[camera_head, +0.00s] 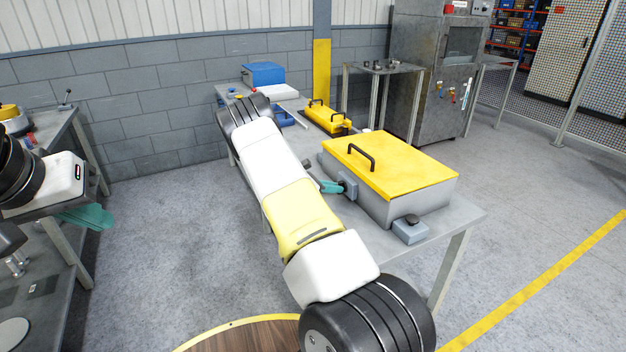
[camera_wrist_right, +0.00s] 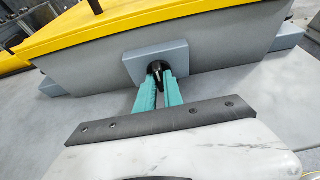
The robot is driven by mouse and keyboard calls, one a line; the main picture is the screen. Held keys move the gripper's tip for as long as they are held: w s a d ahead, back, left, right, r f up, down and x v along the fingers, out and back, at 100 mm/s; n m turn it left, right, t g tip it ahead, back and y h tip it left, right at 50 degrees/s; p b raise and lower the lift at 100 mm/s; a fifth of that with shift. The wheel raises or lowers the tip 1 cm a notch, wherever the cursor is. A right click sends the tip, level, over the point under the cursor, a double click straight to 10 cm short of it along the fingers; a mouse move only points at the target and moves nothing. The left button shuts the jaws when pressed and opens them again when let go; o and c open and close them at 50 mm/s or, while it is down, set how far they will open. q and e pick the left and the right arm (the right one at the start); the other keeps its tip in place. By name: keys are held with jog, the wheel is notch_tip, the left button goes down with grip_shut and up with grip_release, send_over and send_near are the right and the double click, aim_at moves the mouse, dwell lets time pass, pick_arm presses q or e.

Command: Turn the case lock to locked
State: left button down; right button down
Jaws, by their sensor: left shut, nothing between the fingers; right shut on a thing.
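The case (camera_head: 404,204) is a grey box with a yellow lid (camera_head: 390,162) and a black handle, on the grey table. Its lock has a grey plate (camera_head: 349,185) on the left side wall; the plate also shows in the right wrist view (camera_wrist_right: 172,62). My right gripper (camera_head: 333,187) is at the lock, its teal fingers shut on the black lock knob (camera_wrist_right: 155,68). The fingers hide much of the knob, and I cannot tell its turn angle. My left gripper (camera_head: 88,217) is shut and empty, far left, away from the case.
A grey block with a black knob (camera_head: 411,222) stands at the case's front corner. Behind are a smaller yellow-lidded case (camera_head: 326,115) and a blue box (camera_head: 263,73). Another bench (camera_head: 62,240) is at the left. The floor on the right is clear.

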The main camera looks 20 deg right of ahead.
jog(key=c, duration=1.5)
grip_release()
jog(key=shift+o, duration=0.2)
jog(key=v, duration=0.7)
jog(key=shift+a+r, duration=0.15)
jog(key=shift+a, duration=0.25)
